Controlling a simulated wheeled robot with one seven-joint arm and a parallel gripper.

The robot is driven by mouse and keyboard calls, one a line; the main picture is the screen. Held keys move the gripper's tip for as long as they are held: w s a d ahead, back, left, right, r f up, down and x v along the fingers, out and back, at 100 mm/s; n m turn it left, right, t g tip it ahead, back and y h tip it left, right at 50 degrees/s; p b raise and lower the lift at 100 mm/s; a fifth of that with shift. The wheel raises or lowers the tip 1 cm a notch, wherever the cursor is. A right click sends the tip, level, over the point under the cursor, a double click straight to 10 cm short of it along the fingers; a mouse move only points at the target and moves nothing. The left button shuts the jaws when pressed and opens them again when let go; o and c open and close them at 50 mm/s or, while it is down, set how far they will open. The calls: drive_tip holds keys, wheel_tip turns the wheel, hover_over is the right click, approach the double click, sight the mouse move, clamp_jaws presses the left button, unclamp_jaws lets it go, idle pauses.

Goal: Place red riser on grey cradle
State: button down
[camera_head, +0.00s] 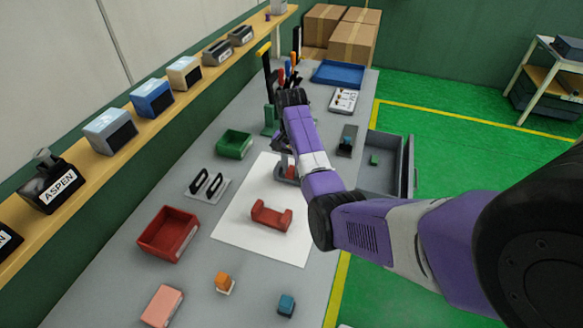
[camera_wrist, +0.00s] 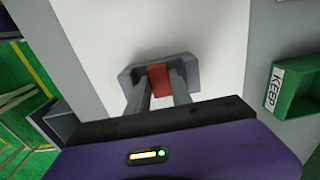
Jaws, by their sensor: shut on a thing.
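The red riser (camera_wrist: 160,76) is a small red block between the two fingers of my gripper (camera_wrist: 160,92) in the wrist view. My gripper is shut on it. The grey cradle (camera_wrist: 195,70) has raised ends and stands on the white sheet, with the riser between those ends. I cannot tell whether the riser rests on the cradle or hangs just above it. In the head view the riser (camera_head: 291,172) and the cradle (camera_head: 279,178) show only in part, since my arm hides the rest and most of the gripper.
A red cradle (camera_head: 270,216) lies nearer on the white sheet (camera_head: 235,233). A green bin (camera_head: 235,144), a black-handled rack (camera_head: 207,186) and a red bin (camera_head: 168,234) stand to the left. An open grey drawer (camera_head: 408,165) juts out at the right edge.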

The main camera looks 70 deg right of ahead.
sight(291, 170)
drive_tip(key=shift+f, duration=0.2)
drive_tip(key=c, duration=1.4)
unclamp_jaws()
drive_tip(key=shift+c, duration=0.2)
wheel_tip(291, 170, up, 8)
drive_tip(key=shift+f, duration=0.1)
drive_tip(key=shift+r, duration=2.35)
